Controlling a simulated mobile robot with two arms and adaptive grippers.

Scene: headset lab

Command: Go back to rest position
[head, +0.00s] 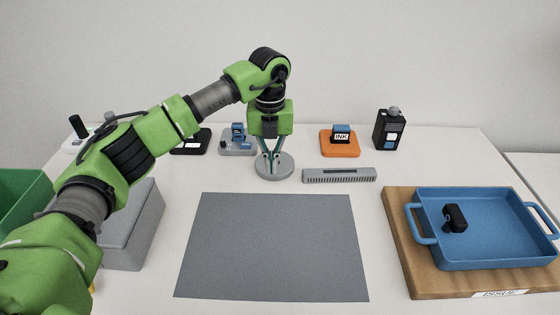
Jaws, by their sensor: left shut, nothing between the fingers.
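My left arm reaches in from the left, and its gripper (271,166) points down over a round grey disc (284,171) at the back middle of the table. The fingertips come together and hold nothing. I cannot tell whether they touch the disc. My right gripper does not show.
A dark grey mat (270,245) lies bare in front. At right, a blue tray (490,255) holding a small black object (454,218) sits on a wooden board (400,205). An orange ink block (339,148), a black bottle (388,130) and a grey bar (340,175) stand behind. A grey box (140,235) is left.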

